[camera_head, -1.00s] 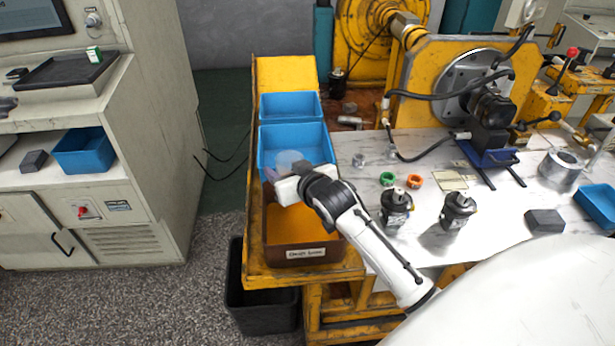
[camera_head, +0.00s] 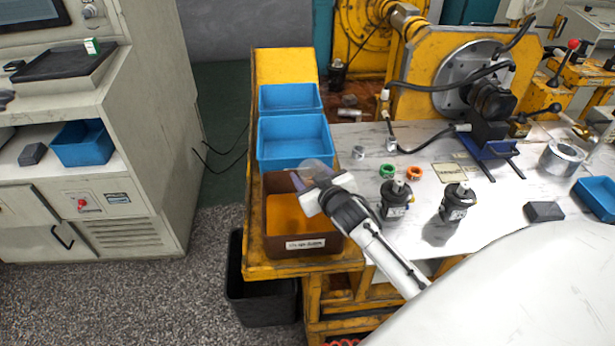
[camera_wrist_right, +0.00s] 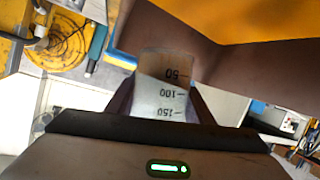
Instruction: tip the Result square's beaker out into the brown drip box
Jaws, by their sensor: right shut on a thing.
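The brown drip box (camera_head: 275,247), with an orange-yellow inside and a white label on its front, stands on the yellow bench's left part. My right gripper (camera_head: 313,186) is shut on a clear beaker (camera_head: 316,170) and holds it above the box's right rear edge. In the right wrist view, the beaker (camera_wrist_right: 165,85) is between the fingers (camera_wrist_right: 163,105), with 50, 100 and 150 marks; the box's brown wall (camera_wrist_right: 165,32) is just beyond. The beaker looks tilted in the head view; its contents are unclear. My left gripper is not in view.
Two blue bins (camera_head: 293,160) stand behind the drip box. Two black motors (camera_head: 396,204), a green ring (camera_head: 387,171), an orange ring (camera_head: 414,173) and a pale square (camera_head: 449,173) are on the white tabletop to the right. A black bin (camera_head: 262,300) is below.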

